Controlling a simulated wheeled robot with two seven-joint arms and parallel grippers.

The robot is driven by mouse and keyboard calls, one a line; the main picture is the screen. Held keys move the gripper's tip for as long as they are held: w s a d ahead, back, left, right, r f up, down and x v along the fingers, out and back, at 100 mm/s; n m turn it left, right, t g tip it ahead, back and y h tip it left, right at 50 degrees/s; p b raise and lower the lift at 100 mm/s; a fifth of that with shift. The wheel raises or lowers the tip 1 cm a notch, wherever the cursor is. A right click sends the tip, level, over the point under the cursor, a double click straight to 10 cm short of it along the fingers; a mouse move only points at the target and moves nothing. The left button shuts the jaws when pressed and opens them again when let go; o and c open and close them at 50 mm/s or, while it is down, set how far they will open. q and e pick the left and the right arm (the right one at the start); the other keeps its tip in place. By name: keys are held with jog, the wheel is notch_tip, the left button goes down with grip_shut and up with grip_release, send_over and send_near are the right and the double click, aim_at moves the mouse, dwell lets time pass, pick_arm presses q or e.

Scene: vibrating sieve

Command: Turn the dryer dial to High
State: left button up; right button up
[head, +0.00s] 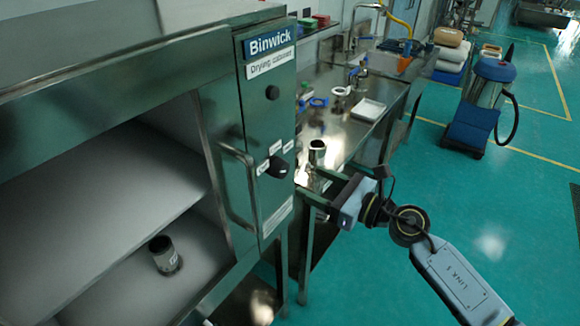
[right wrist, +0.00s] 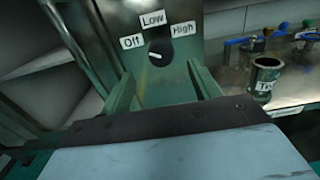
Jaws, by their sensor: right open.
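The dryer is a metal drying cabinet (head: 222,120) with a narrow control panel on its right side. The dark round dial (head: 277,167) sits midway down the panel. In the right wrist view the dial (right wrist: 159,52) has labels Off (right wrist: 131,41), Low (right wrist: 152,18) and High (right wrist: 183,29) around it. A small white mark shows on the dial's left part; its exact setting is hard to tell. My right gripper (head: 309,184) is open and empty, just right of the panel. In its wrist view the fingers (right wrist: 161,82) stand either side of and below the dial, apart from it. My left gripper is not seen.
A vertical handle (head: 238,185) stands out left of the dial. A dark jar (head: 165,255) stands inside the cabinet.

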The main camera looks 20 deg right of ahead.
aim_at(285, 169)
jog(key=x, duration=0.7)
jog(key=shift+w+p, duration=0.1)
jog(key=shift+p, duration=0.25)
jog(key=c, duration=1)
jog(key=shift+o, duration=0.2)
